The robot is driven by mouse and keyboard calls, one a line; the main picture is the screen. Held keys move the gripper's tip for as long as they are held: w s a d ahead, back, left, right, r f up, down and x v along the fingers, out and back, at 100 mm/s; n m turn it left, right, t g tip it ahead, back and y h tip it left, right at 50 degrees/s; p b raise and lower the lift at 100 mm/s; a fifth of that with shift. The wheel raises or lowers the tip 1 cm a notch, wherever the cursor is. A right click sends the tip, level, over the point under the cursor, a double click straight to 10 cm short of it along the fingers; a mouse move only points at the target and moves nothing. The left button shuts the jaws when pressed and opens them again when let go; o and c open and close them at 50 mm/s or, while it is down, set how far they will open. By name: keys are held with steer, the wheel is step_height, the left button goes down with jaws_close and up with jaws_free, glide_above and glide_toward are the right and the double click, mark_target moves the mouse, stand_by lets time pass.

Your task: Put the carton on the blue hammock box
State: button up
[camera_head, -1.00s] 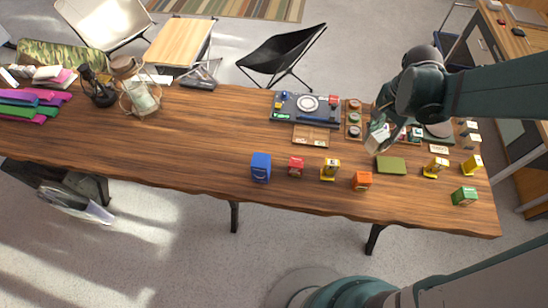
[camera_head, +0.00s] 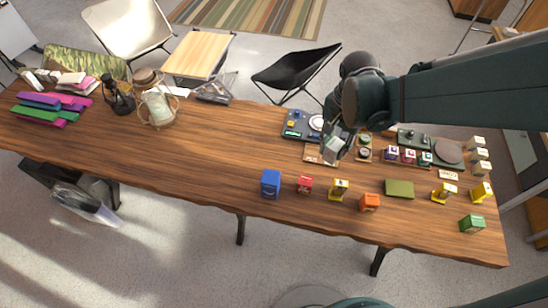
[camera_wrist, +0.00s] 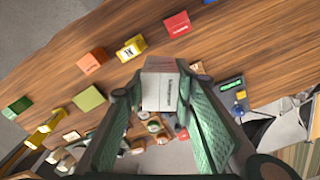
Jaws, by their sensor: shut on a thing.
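The carton (camera_wrist: 160,88) is small and white with printed text on one side. My gripper (camera_wrist: 158,98) is shut on it, one finger on each side. In the head view the carton (camera_head: 333,148) hangs from my gripper (camera_head: 335,143), above the tan mat behind the front row of boxes. The blue hammock box (camera_head: 271,184) stands upright on the wooden table, to the left of and nearer than my gripper. Only a sliver of it shows at the top edge of the wrist view (camera_wrist: 209,1).
To the right of the blue box stand a red box (camera_head: 305,184), a yellow box (camera_head: 339,189) and an orange box (camera_head: 369,202). A green flat block (camera_head: 399,189) lies beyond. A lantern (camera_head: 119,97) and glass jar (camera_head: 158,107) stand at left. The table between is clear.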

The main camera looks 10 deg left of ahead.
steer(key=s+a+r+n+p, duration=0.1)
steer(key=s+a, duration=0.3)
steer(key=a, duration=0.5)
steer(key=s+a+r+n+p, duration=0.1)
steer(key=s+a+n, duration=0.3)
steer(key=a, duration=0.5)
steer(key=shift+s+a+r+n, duration=0.15)
steer(key=shift+a+r+n, duration=0.15)
steer(key=shift+r, duration=0.6)
steer(key=shift+f, duration=0.1)
glide_toward(271, 177)
steer(key=shift+f, duration=2.05)
steer(key=shift+f, duration=0.2)
steer(key=o, duration=1)
